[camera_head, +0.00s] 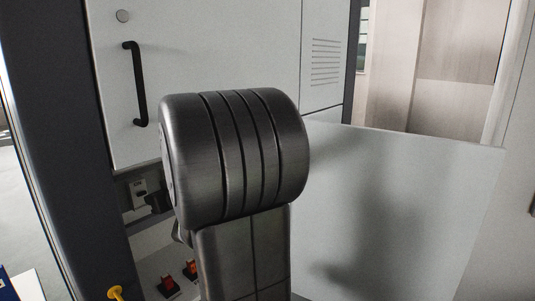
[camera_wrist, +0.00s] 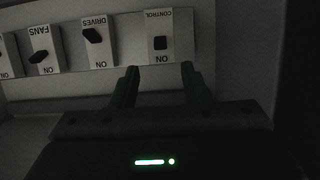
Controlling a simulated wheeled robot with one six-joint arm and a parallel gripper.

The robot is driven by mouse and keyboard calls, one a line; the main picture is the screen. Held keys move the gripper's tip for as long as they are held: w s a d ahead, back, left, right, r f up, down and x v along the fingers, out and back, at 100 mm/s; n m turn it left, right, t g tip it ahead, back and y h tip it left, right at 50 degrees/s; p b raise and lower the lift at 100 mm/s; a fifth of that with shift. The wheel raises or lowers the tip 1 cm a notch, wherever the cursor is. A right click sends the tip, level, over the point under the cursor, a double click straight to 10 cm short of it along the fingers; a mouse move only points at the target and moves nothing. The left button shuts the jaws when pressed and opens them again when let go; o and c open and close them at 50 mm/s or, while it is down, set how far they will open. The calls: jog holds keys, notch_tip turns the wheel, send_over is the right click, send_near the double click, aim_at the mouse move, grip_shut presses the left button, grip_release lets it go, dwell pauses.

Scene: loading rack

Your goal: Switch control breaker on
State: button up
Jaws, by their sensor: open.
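The control breaker (camera_wrist: 160,43) is a small dark, squarish knob on a white plate in the wrist view. The plate's lettering appears upside down, with CONTROL above the knob and ON below it. The knob looks end-on, so I cannot tell its position. My gripper (camera_wrist: 160,78) is open, its two dark green fingers standing apart just below the plate in the picture, one toward each side of the knob. Nothing is between the fingers. In the head view my arm covers much of the panel and the gripper is not clear.
The drives breaker (camera_wrist: 92,35) and fans breaker (camera_wrist: 40,56) sit left of the control breaker in the wrist view. In the head view, a cabinet door with a black handle (camera_head: 138,84) is above, red switches (camera_head: 170,284) and a yellow knob (camera_head: 116,293) below.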

aim_at(142, 194)
jog(key=f+b+x, duration=0.1)
jog(key=b+x, duration=0.3)
jog(key=x, duration=0.6)
jog(key=shift+y, duration=0.4)
jog(key=f+t+y+b, duration=0.1)
jog(key=t+y+b, duration=0.1)
jog(key=b, duration=1.1)
jog(key=shift+s+f+b, duration=0.1)
jog(key=shift+f+b, duration=0.2)
jog(key=shift+b, duration=0.1)
jog(key=f+t+y+b, duration=0.1)
jog(key=t+y+b, duration=0.1)
jog(key=b, duration=0.8)
jog(key=shift+a+f+b, duration=0.1)
jog(key=shift+f+b, duration=0.05)
jog(key=shift+b, duration=0.25)
jog(key=shift+f+y+b, duration=0.1)
jog(key=shift+y+b, duration=0.3)
jog(key=shift+b, duration=0.6)
jog(key=shift+t+b, duration=0.4)
jog(key=shift+t, duration=0.1)
